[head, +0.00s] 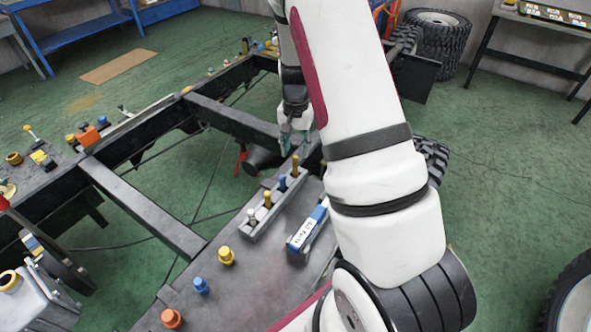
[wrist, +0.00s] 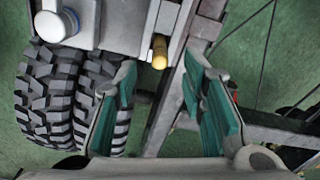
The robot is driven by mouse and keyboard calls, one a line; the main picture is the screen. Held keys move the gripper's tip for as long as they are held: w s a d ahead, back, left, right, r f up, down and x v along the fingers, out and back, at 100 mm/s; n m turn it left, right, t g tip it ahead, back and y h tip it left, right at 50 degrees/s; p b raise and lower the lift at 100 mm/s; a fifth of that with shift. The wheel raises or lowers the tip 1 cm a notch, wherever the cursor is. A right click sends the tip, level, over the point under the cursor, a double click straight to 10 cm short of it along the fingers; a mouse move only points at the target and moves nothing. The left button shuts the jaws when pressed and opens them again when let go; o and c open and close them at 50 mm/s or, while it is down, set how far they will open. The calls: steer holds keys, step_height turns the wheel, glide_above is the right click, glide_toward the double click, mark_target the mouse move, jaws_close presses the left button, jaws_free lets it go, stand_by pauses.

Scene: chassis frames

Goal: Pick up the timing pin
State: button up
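Several pins stand upright in a grey rack (head: 262,222) on the chassis beam: a silver pin (head: 252,216), a brass pin (head: 267,200), a blue pin (head: 282,184) and a taller brass pin (head: 296,166). No label shows which one is the timing pin. My gripper (head: 291,146) is over the far end of the rack, near the taller brass pin. In the wrist view my gripper (wrist: 160,72) is open, with teal pads apart and nothing held. A brass-coloured cylinder (wrist: 160,52) shows between and beyond the fingertips; I cannot tell any contact.
A blue-and-white box (head: 307,228) lies right of the rack. Yellow (head: 226,256), blue (head: 200,286) and orange (head: 172,318) knobs stand on the near beam. Black frame rails surround open gaps to the green floor. Treaded tyres (wrist: 65,95) show left in the wrist view.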

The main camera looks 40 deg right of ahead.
mark_target(295, 157)
steer(key=shift+f+p, duration=0.35)
steer(key=shift+f, duration=2)
jaws_close()
